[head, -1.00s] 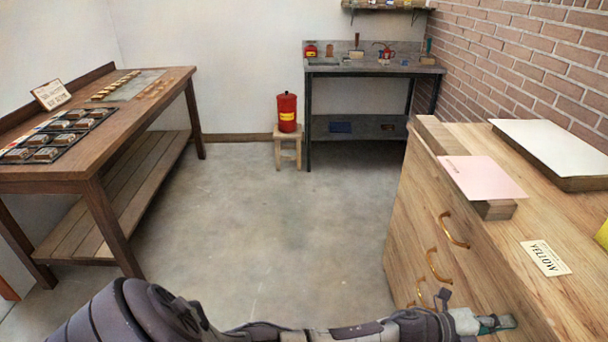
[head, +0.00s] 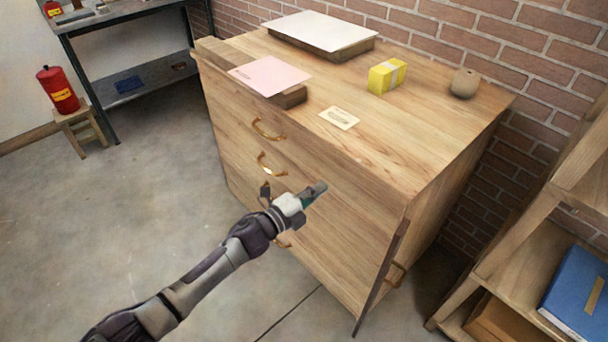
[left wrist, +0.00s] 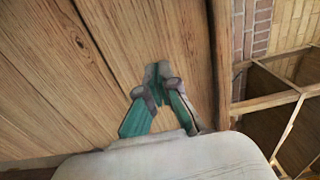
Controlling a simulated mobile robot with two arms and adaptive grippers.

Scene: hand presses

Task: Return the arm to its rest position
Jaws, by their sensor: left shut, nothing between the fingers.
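My left arm reaches in from the lower left of the head view. Its gripper (head: 316,191) is in front of the wooden drawer cabinet (head: 335,225), near the brass handles. In the left wrist view the gripper (left wrist: 158,78) shows its two green fingers with their tips together, shut and empty. The cabinet's wood front (left wrist: 60,75) fills much of that view behind the fingers. I cannot tell how far the fingertips are from the wood. My right gripper is not in view.
On the cabinet top are a white sheet (head: 318,31), a pink sheet (head: 270,75), a yellow box (head: 387,75), a label card (head: 339,118) and a round beige object (head: 464,83). A shelf unit (head: 520,240) stands at right. Open floor (head: 130,220) lies to the left.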

